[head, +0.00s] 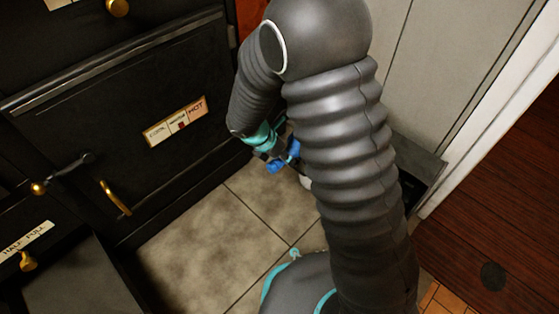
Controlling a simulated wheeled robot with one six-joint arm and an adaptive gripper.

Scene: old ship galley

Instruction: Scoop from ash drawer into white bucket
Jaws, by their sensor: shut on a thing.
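My gripper (281,162), with blue fingertips, is low over the tiled floor, in front of the black stove and partly behind my arm. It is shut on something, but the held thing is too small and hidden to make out. A small white patch (305,182) shows just below and right of the fingers, at the arm's edge. I cannot tell whether it is the white bucket. At the lower left is a grey flat surface (80,283) beside a "HALF FULL" label (27,240). I cannot tell whether this is the ash drawer. No ash is clearly visible.
The black stove front (110,110) fills the left, with a brass handle (116,198) and a lever (65,173) sticking out. A dark box-like thing (418,160) stands right of my arm by the pale wall. Tiled floor (205,225) is clear between.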

